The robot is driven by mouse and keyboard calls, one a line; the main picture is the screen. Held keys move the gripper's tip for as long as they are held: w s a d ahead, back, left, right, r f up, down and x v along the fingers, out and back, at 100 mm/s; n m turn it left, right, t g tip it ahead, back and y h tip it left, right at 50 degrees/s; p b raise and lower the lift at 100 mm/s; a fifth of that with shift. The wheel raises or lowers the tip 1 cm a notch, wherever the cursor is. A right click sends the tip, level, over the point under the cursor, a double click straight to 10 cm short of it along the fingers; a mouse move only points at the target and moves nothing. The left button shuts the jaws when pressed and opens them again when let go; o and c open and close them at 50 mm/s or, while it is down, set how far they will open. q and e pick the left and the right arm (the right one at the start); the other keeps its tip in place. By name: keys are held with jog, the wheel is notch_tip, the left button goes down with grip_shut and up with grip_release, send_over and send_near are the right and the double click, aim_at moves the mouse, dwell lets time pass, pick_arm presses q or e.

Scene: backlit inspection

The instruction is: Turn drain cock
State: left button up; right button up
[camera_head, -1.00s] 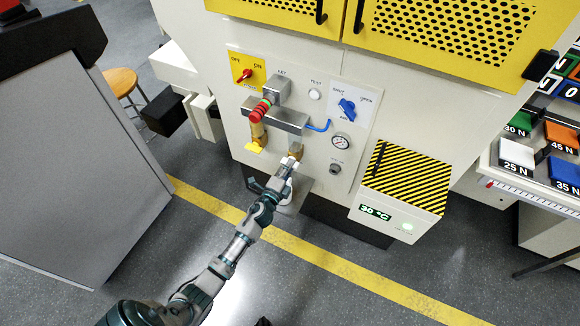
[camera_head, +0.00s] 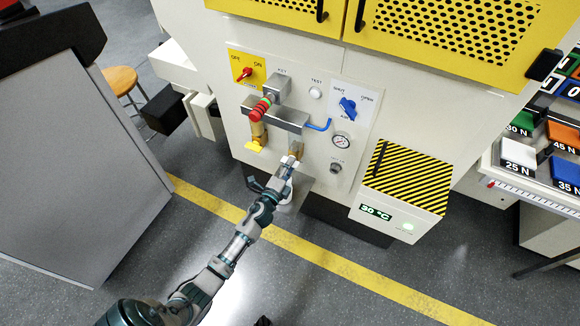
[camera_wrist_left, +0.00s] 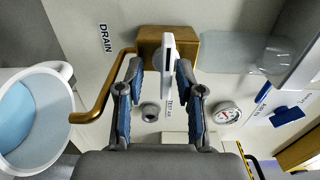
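The drain cock is a brass block (camera_wrist_left: 200,50) with a bent brass pipe (camera_wrist_left: 103,95) and a flat pale lever (camera_wrist_left: 167,66), beside the "DRAIN" label in the left wrist view. In the head view its brass body (camera_head: 296,147) shows low on the machine panel, partly behind my gripper. My left gripper (camera_wrist_left: 158,72) is open, with one finger on each side of the lever. The lever lies nearer the right finger, and I see no clear grip on it. In the head view the left gripper (camera_head: 291,162) is at the cock. My right gripper is not in view.
A white container (camera_wrist_left: 68,72) with a blue inside stands left of the cock in the wrist view. The panel has a pressure gauge (camera_head: 341,141), a blue knob (camera_head: 347,107), a red-ringed handle (camera_head: 260,109) and a blue bent lever (camera_head: 319,126). A striped box (camera_head: 408,178) juts out at right.

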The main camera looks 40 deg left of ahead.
pick_arm(q)
jog(key=shift+r, duration=0.1)
jog(key=shift+s, duration=0.25)
jog(key=v, duration=1.1)
jog(key=shift+s+d, duration=0.2)
jog(key=shift+s, duration=0.05)
